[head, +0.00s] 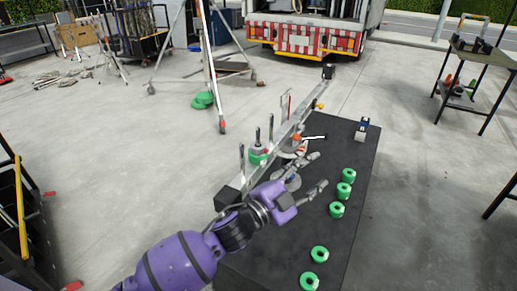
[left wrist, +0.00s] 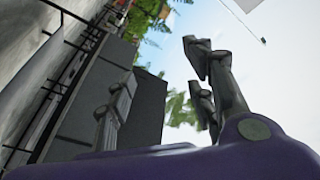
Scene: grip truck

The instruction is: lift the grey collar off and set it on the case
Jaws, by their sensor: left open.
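The black case (head: 345,235) has a flat top with several green rings along its right side. A metal rail with upright pegs runs along the left edge of the case. A small grey collar (head: 257,146) appears to sit around one peg, above a green ring (head: 258,158); it is too small to be certain. My left gripper (head: 317,171) is open over the case, right of the pegs, with its fingers pointing right and nothing seen between them. The left wrist view shows its spread fingers (left wrist: 165,85), with no collar in sight. My right gripper is not in view.

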